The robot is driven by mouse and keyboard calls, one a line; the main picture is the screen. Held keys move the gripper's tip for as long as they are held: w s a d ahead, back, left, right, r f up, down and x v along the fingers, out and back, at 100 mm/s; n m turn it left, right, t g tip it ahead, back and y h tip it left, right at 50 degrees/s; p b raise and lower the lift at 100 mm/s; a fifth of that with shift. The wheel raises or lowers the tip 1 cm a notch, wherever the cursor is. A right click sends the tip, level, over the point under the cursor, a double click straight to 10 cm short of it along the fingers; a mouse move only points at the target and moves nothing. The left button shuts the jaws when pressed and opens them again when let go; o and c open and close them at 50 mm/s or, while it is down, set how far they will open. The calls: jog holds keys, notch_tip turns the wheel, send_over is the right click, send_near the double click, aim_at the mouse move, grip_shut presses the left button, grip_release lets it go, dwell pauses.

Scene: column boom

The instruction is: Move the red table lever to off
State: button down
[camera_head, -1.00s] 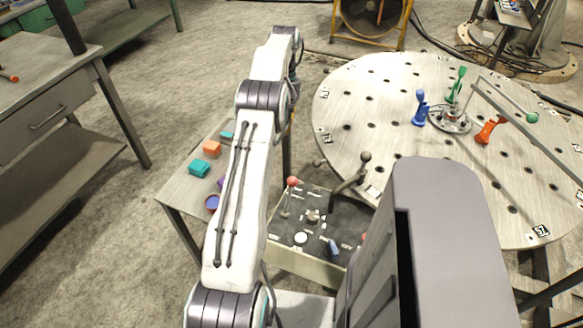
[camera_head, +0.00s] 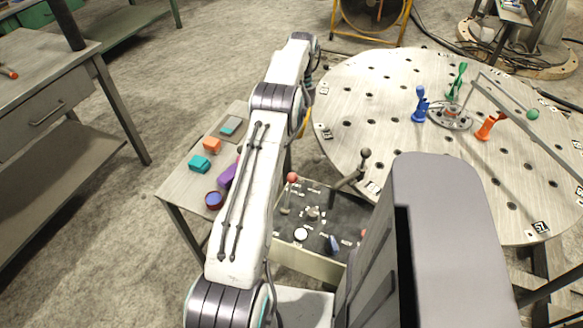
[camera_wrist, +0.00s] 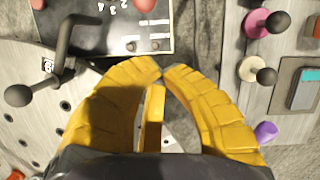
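A red-orange lever (camera_head: 490,127) stands on the round perforated table, right of the blue lever (camera_head: 420,105) and below the green lever (camera_head: 457,82) in the head view. A separate red-knobbed lever (camera_head: 291,178) rises from the dark control panel below. I cannot tell from the pictures which of these is the table lever. My gripper (camera_wrist: 161,71) shows yellow fingers in the wrist view, with tips together and nothing held. It is apart from both red levers.
The round table (camera_head: 350,90) is at right. A dark-ball crank (camera_head: 364,155) stands between it and the control panel (camera_head: 325,215); the crank also shows in the wrist view (camera_wrist: 62,40).

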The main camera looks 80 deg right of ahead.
aim_at(289, 192)
jog(key=a+f+p, duration=0.5)
jog(key=a+f, duration=0.1)
jog(key=f, duration=0.2)
jog(key=shift+w+a+f, duration=0.15)
jog(key=shift+a+f, duration=0.1)
jog(key=shift+f, duration=0.05)
dwell(0.3)
jog(key=shift+a, duration=0.15)
dwell(0.4)
